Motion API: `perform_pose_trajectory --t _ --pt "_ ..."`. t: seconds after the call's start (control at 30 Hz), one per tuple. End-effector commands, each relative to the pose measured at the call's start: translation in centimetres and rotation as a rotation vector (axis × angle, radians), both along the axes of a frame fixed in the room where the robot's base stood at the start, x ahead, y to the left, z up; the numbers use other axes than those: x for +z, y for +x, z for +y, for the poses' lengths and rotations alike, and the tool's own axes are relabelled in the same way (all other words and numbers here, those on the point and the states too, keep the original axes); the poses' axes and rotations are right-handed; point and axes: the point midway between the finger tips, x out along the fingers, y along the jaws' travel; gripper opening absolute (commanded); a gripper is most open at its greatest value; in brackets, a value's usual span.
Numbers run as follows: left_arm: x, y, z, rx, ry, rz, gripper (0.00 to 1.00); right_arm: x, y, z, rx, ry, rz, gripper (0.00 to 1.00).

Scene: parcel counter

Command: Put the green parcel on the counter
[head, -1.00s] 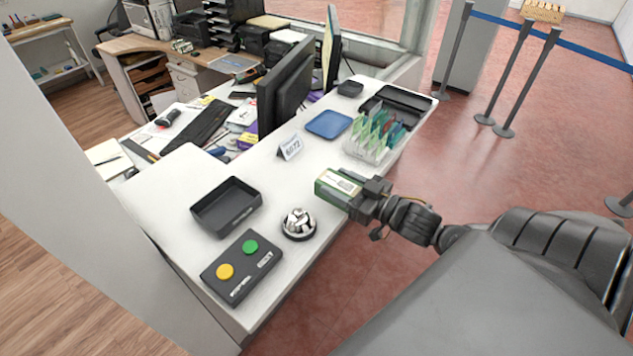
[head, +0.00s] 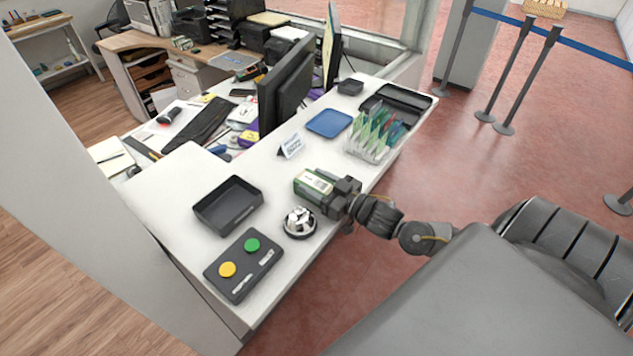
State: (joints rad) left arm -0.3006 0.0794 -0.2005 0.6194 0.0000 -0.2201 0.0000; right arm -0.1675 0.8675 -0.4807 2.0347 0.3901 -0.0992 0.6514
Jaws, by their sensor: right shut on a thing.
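The green parcel (head: 311,184) with a pale label on top is over the white counter (head: 268,173), right of the black tray and behind the bell. I cannot tell whether its underside touches the counter. My right gripper (head: 328,192) is shut on the parcel's right end and partly hides it. My right arm reaches in from the right, over the counter's front edge. My left gripper is not in view.
A black tray (head: 228,205), a silver bell (head: 299,222) and a button box (head: 244,264) stand near. A small sign (head: 291,146), a blue tray (head: 329,123) and a clear rack of cards (head: 371,137) stand farther back. Bare counter lies between the sign and the black tray.

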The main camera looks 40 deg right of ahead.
Motion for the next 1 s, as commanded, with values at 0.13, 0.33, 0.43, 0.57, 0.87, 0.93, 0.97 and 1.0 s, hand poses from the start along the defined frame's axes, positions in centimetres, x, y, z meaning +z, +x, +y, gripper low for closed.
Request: perform_pose_trajectory --t 0.13,0.33,0.43,0.57,0.87,0.93,0.97,1.0 --pt "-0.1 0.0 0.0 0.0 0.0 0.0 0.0 -0.1 0.0 0.0 0.0 0.0 -0.001 0.22" --pt "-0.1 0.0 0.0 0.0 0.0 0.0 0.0 -0.2 0.0 0.0 0.0 0.0 0.0 0.73" --pt "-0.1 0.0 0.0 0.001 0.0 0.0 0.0 -0.2 0.0 0.0 0.0 0.0 0.0 0.76" --pt "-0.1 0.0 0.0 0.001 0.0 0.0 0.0 -0.2 0.0 0.0 0.0 0.0 0.0 0.76" --pt "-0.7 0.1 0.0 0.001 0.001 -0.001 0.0 -0.4 -1.9 -0.5 0.002 -0.001 0.004 0.76" --pt "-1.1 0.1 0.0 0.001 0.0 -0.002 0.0 -0.4 -3.2 -0.9 0.002 -0.001 0.004 0.76" --pt "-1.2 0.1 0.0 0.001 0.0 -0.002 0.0 -0.4 -3.7 -1.1 0.002 -0.002 0.006 0.76" --pt "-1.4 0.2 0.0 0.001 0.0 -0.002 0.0 -0.5 -4.5 -1.3 0.001 -0.001 0.006 0.76"
